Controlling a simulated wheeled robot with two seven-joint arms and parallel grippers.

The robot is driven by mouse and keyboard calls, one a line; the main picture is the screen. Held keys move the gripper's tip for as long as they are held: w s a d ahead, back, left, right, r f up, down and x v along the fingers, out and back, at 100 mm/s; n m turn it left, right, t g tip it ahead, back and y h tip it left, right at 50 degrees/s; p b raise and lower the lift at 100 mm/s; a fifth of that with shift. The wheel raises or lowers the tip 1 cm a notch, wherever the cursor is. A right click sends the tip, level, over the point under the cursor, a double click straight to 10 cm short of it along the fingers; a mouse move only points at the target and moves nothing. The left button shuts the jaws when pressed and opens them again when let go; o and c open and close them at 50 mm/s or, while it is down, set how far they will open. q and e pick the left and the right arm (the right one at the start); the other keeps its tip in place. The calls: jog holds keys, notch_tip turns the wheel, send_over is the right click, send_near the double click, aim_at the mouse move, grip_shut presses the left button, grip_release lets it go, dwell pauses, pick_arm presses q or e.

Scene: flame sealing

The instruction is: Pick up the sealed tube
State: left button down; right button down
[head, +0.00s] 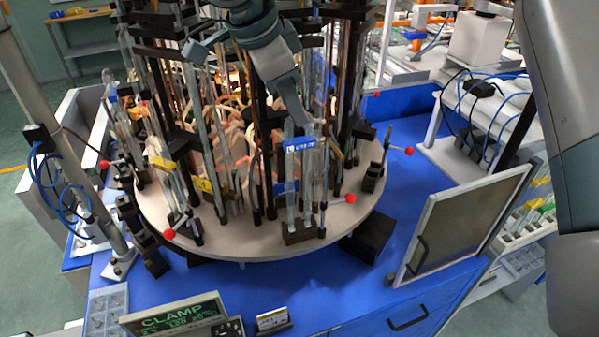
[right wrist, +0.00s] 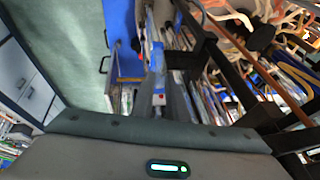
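Several clear glass tubes (head: 308,185) stand upright in a dark holder at the front of the round carousel. One carries a blue label with white lettering (head: 300,145). I cannot tell which tube is the sealed one. In the right wrist view a blue-marked tube (right wrist: 158,92) shows just beyond the gripper body. My left gripper is not in view.
The carousel (head: 240,240) is crowded with upright tubes, dark posts and red-knobbed levers (head: 350,199). A framed panel (head: 460,225) stands at the right of the blue bench (head: 350,285). A CLAMP display (head: 175,318) is at the front. Bare blue bench lies in front of the carousel.

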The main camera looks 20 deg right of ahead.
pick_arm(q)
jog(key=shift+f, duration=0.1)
pick_arm(e)
jog(key=shift+r, duration=0.1)
